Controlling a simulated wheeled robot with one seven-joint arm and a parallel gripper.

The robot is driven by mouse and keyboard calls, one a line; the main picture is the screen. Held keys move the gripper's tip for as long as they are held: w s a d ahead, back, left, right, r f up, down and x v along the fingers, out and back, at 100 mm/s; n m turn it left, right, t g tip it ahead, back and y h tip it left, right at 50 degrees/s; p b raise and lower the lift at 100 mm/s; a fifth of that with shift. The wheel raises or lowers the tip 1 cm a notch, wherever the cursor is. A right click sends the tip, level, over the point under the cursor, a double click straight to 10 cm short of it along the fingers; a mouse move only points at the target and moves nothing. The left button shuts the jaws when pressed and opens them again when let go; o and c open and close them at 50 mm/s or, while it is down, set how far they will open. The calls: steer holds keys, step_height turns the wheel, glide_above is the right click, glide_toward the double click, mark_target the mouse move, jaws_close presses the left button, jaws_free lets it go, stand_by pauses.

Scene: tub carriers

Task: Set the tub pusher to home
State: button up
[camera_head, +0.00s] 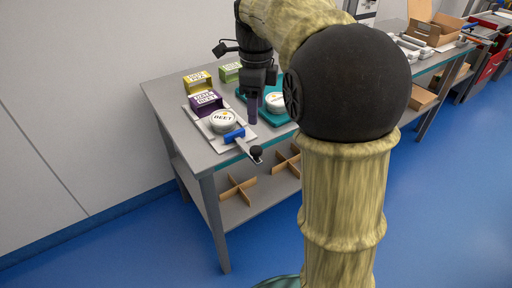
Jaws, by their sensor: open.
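The tub pusher, a blue block (234,135) on a grey bar with a black knob (256,151), sits at the front end of a pale carrier (194,114). Its bar reaches past the table's front edge. A white round tub marked BEET (223,121) lies just behind the blue block; they look close, but I cannot tell if they touch. My gripper (252,121) points down, open and empty, above and behind the knob, right of the BEET tub. Its far finger is hidden.
Purple (206,103) and yellow (197,82) boxes stand behind the BEET tub. A teal carrier (270,117) with another white tub (275,101) is to the right, partly hidden by my arm. A green box (230,72) stands behind. The grey table's (160,89) left end is clear.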

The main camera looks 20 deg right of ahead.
mark_target(256, 149)
step_height(256, 149, down, 13)
steer(key=b, duration=0.3)
